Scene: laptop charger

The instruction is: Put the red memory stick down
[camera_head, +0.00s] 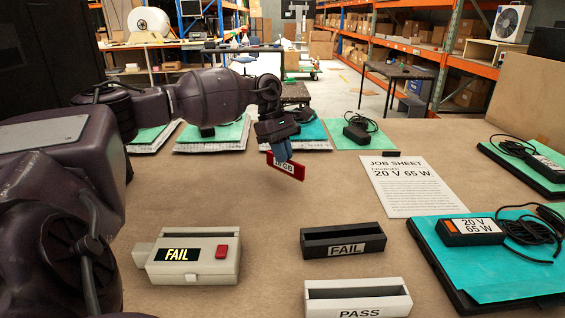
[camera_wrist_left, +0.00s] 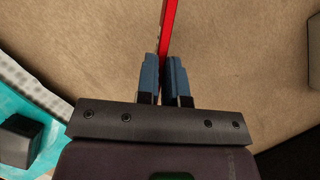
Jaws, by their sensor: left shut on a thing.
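The red memory stick (camera_head: 287,167) has a white label and hangs in the air above the brown table in the head view. My left gripper (camera_head: 281,150) is shut on it, with its blue fingertips at the stick's upper part. In the left wrist view, the red edge of the stick (camera_wrist_left: 168,28) runs up from between the two blue fingers (camera_wrist_left: 163,75). A grey tester box (camera_head: 194,256) with a FAIL display and a red button stands at the front left. A dark FAIL tray (camera_head: 343,240) and a grey PASS tray (camera_head: 358,298) stand to its right. My right gripper is not in view.
A white job sheet (camera_head: 417,186) reading 20 V 65 W lies at the right. A charger labelled 20 V 65 W (camera_head: 470,231) with cable lies on a teal mat (camera_head: 440,262). More mats and chargers line the back edge. The table's middle is clear.

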